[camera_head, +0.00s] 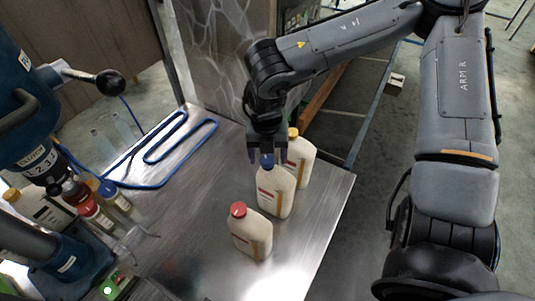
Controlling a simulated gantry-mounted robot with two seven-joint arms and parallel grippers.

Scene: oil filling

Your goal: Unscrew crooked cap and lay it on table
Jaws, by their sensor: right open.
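Three cream plastic bottles stand in a row on the metal table (185,235). The front bottle (252,238) has a red cap (238,209). The middle bottle (276,192) has a blue cap (268,161). The back bottle (302,162) has a yellow cap (293,133) and is partly hidden by my gripper and the middle bottle. My right gripper (267,156) points down over the middle bottle, open, its fingers on either side of the blue cap. I cannot tell whether they touch it. Which cap sits crooked is too small to tell. My left gripper is not in view.
A blue machine (28,125) with a black-knobbed lever stands at the left. Several small bottles with red and blue caps (98,208) stand beside it. A blue tube loop (165,150) lies on the back of the table. The table left of the three bottles is clear.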

